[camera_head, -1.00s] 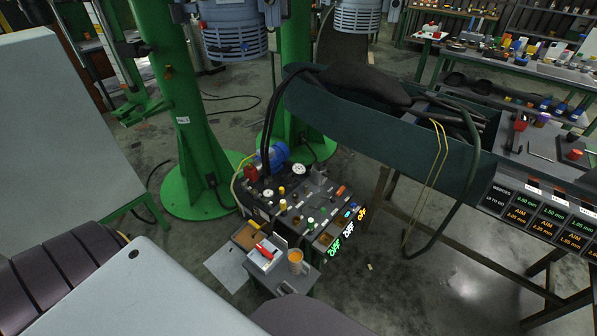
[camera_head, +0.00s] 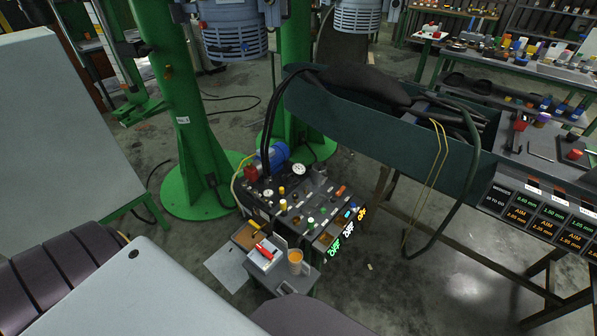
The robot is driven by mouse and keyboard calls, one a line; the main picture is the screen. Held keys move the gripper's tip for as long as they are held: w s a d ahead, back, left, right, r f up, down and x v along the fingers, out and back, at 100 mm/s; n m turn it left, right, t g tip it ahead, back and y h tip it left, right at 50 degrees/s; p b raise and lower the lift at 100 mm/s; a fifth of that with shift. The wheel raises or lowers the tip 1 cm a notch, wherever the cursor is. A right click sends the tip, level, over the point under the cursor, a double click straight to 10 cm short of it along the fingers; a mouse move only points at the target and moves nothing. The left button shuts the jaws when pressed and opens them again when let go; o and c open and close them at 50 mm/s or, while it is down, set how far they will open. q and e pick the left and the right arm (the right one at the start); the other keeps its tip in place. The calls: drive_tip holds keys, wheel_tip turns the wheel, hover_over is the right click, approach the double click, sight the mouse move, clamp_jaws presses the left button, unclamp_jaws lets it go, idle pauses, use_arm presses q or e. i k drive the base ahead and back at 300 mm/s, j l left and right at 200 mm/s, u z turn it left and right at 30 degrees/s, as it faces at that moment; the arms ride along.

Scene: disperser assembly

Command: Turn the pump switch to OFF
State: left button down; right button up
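The pump unit (camera_head: 270,156), with a blue motor and a white round gauge (camera_head: 299,168), stands at the back of a dark bench (camera_head: 318,222) in the middle of the head view. Small knobs and coloured parts cover the bench top. Lit green, white and orange labels (camera_head: 348,234) run along its right front edge; the green and white ones seem to read OFF. The pump switch is too small for me to make out, and so is its position. Neither gripper is in view; large grey and dark parts of my body fill the lower left.
Green columns (camera_head: 190,130) stand behind the bench on the left. A dark green trough (camera_head: 380,115) with hanging hoses is to the right. A grey box with an orange cup (camera_head: 296,258) stands at the bench's front. Open floor lies to the lower right.

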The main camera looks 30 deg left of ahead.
sight(264, 252)
drive_tip(key=u, duration=1.5)
drive_tip(key=i+j+z, duration=0.3)
drive_tip(key=j+z, duration=0.15)
drive_tip(key=i+j+z, duration=0.15)
drive_tip(key=j+z, duration=0.25)
drive_tip(key=j, duration=0.3)
drive_tip(key=i+j+z, duration=0.1)
drive_tip(key=j+z, duration=0.35)
drive_tip(key=j, duration=0.2)
drive_tip(key=j+z, duration=0.45)
drive_tip(key=j, duration=0.25)
